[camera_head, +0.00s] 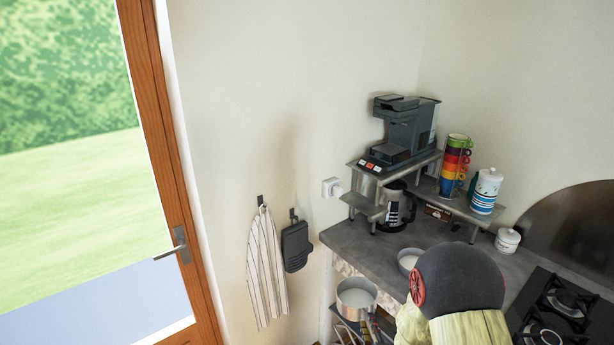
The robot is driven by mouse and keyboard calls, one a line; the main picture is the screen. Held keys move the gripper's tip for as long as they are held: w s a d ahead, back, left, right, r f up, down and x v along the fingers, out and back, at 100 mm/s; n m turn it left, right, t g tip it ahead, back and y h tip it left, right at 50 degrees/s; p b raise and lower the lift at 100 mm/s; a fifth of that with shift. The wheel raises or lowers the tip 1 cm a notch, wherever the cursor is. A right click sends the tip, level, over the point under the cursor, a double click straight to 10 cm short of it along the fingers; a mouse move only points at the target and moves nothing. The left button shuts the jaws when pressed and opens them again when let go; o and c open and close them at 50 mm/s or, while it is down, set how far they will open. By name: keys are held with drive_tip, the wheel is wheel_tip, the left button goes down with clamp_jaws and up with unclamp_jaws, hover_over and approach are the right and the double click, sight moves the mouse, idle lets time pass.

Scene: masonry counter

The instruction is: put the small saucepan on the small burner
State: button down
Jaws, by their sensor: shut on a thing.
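A small light-metal saucepan (404,264) shows at the counter's front part, partly hidden behind my arm. I cannot tell whether it rests on the counter or is held above it. A larger-looking metal pan (357,300) stands lower, on a shelf below the counter. The black hob (523,305) is at the bottom right, cut off by the frame, with burners (566,302) and (543,337) showing; I cannot tell which is the small burner. My gripper is hidden behind my arm's dark rounded joint, so its jaws are not visible.
A coffee machine (410,128) stands on a raised metal rack, with a glass jug (394,207) beneath. Stacked coloured mugs (455,165), a striped canister (485,191) and a white jar (507,240) stand to the right. A towel (267,268) and dark mitt (296,247) hang left.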

drive_tip(key=shift+w+d+f, duration=0.15)
drive_tip(key=shift+d+f, duration=0.05)
drive_tip(key=shift+d, duration=0.1)
drive_tip(key=shift+w+r, duration=0.15)
drive_tip(key=shift+r, duration=0.15)
drive_tip(key=s+f, duration=0.5)
drive_tip(key=f, duration=0.2)
drive_tip(key=shift+s+f, duration=0.25)
drive_tip(key=shift+s, duration=0.15)
idle(0.4)
drive_tip(key=shift+f, duration=0.1)
